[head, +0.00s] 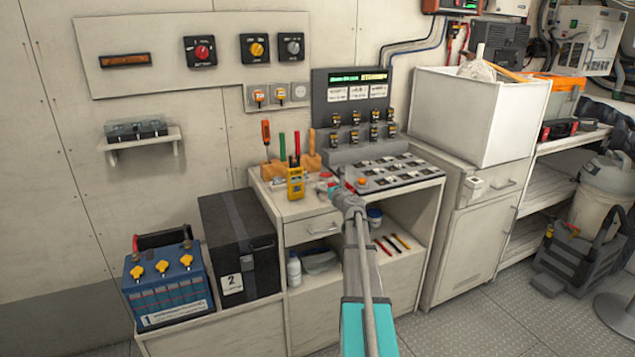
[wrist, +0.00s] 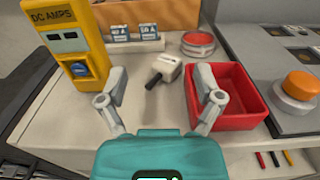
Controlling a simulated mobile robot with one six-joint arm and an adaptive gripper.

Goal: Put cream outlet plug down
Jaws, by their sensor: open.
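The cream outlet plug (wrist: 165,70) lies on the worktop (wrist: 60,118), its dark part pointing toward the lower left in the wrist view. My gripper (wrist: 160,82) is open, its two fingers spread to either side of the plug, and nothing is held. The right finger overlaps the red tray (wrist: 238,98) in the picture. In the head view my gripper (head: 335,190) is over the front of the worktop, and I cannot make out the plug there.
A yellow DC amps meter (wrist: 72,42) stands to the left. Small blue and white fuse boxes (wrist: 135,34) and a round red-rimmed container (wrist: 198,45) are behind the plug. A panel with an orange button (wrist: 300,85) is on the right. The worktop's front left is clear.

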